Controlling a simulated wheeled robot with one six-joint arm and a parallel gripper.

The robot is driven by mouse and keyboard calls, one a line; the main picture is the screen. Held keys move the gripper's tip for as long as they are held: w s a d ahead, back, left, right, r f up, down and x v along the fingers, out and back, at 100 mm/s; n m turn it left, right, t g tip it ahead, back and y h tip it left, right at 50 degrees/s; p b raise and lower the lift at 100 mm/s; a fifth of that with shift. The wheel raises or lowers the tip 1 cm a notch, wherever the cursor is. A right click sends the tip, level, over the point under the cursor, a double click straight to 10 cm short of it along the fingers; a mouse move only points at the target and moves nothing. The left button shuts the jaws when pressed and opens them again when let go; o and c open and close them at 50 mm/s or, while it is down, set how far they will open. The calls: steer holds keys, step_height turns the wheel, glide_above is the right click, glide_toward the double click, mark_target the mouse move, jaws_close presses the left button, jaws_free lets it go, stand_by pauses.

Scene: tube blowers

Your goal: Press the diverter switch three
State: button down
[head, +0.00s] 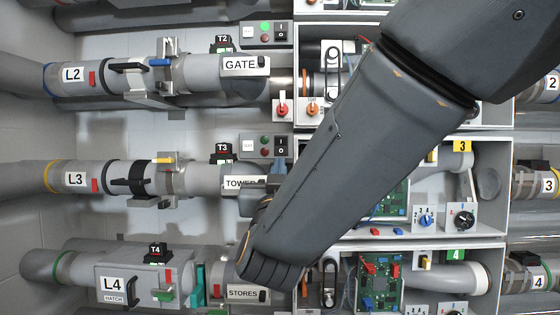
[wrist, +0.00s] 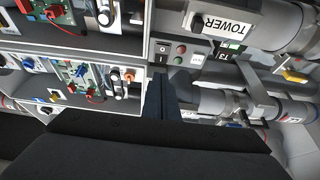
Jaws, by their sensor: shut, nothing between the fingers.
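The switch box beside the T3 marker (head: 221,148) carries a black I/O rocker switch (head: 281,146) at its right end. The rocker also shows in the wrist view (wrist: 161,52), with red and green round lamps beside it. No label on the box reads "diverter", so I cannot tell from lettering that it is switch three. My gripper (head: 272,181) is mostly behind my own arm in the head view, near the TOWER label (head: 238,183). In the wrist view my gripper (wrist: 161,86) is shut and empty, its tips pointing towards the switch box. Whether they touch it cannot be told.
A similar box with a rocker (head: 281,31) sits beside T2, its green lamp bright. A red toggle (head: 282,109) and an orange knob (head: 312,108) lie between the rows. The L3 pipe (head: 75,179) runs at left. Shelves with circuit boards (head: 381,192) stand at right.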

mark_target(282, 141)
steer(key=p+x, duration=0.4)
steer(key=x, duration=0.8)
steer(key=shift+w+p, duration=0.2)
steer(key=shift+p, duration=0.15)
